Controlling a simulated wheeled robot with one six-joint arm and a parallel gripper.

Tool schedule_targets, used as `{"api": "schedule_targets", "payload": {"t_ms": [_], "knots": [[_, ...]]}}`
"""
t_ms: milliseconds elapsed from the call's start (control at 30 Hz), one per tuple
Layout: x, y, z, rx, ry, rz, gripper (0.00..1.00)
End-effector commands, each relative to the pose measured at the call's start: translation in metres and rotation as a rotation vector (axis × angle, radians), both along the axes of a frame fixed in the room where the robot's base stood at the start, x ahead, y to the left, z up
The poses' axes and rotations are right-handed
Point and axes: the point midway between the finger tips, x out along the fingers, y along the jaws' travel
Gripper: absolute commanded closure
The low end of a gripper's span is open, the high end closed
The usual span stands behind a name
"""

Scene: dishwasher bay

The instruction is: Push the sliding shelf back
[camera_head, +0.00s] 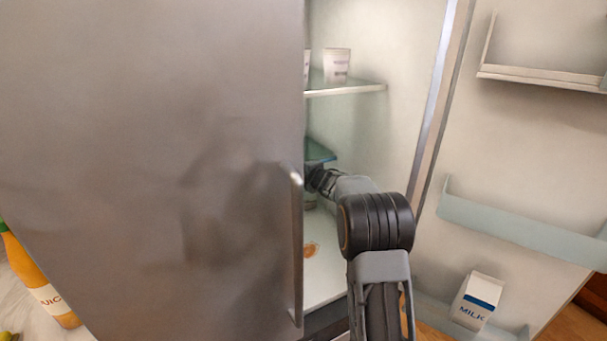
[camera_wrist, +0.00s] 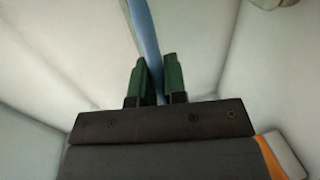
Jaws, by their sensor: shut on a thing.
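The sliding shelf (camera_head: 319,152) is a glass plate with a bluish front edge inside the open fridge. Most of it is hidden behind the left door in the head view. In the wrist view the shelf (camera_wrist: 143,30) shows edge-on as a thin blue strip between the two green fingers. My gripper (camera_wrist: 154,64) is shut on this edge, with one finger on each side. In the head view my gripper (camera_head: 312,178) reaches into the fridge just under the visible corner of the shelf, and its fingertips are partly hidden by the door.
The grey left door (camera_head: 150,150) with its handle (camera_head: 296,250) stands close beside my arm. An upper shelf (camera_head: 345,88) holds white cups (camera_head: 337,66). The right door's bins (camera_head: 520,228) hold a milk carton (camera_head: 476,301). An orange stain (camera_head: 311,250) marks the fridge floor. A juice bottle (camera_head: 38,280) stands left.

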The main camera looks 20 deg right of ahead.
Motion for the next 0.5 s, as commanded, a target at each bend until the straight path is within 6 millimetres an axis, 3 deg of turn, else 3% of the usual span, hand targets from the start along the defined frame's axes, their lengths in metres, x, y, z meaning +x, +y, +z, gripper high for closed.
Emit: {"api": "schedule_targets", "payload": {"t_ms": [400, 433, 500], "knots": [[0.0017, 0.0057, 0.0014, -0.001, -0.001, 0.004, 1.0], [0.0018, 0.0059, 0.0016, -0.001, -0.002, 0.004, 0.87], [0.0018, 0.0064, 0.0016, -0.001, -0.002, 0.005, 0.8]]}}
